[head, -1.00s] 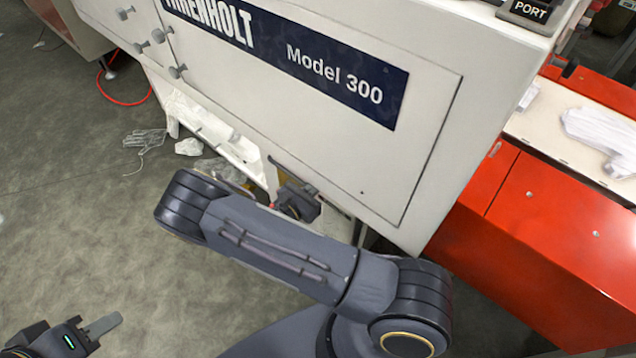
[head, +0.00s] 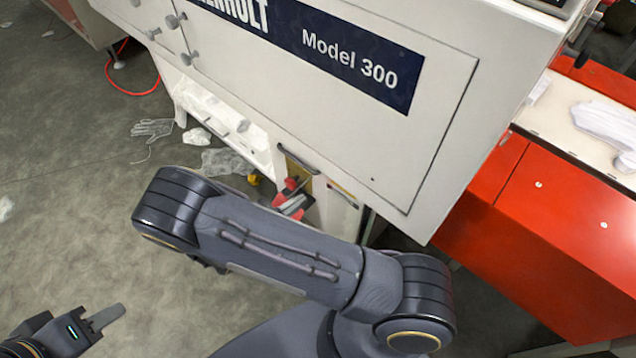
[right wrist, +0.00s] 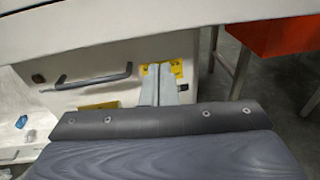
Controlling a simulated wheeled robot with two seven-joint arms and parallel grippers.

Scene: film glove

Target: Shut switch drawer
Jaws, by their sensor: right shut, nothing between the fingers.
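Under the white machine's Model 300 panel, a pale front with a dark bar handle (head: 298,162) shows in the head view. Red and grey items (head: 291,197) lie just below it, partly behind my right arm. The right wrist view shows a pale front (right wrist: 75,92) with a dark bar handle (right wrist: 95,77) and yellow labels. I cannot tell how far any drawer stands out. My right gripper (right wrist: 159,72) is shut and empty, right of that handle, its tips in front of a yellow label. My left gripper (head: 108,316) is low at the left, away from the machine.
The white machine (head: 440,150) overhangs this area. A red unit (head: 555,225) stands at the right. A glove (head: 152,128) and crumpled pieces (head: 225,162) lie on the floor beside a white shelf (head: 215,115). The floor at the left is mostly clear.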

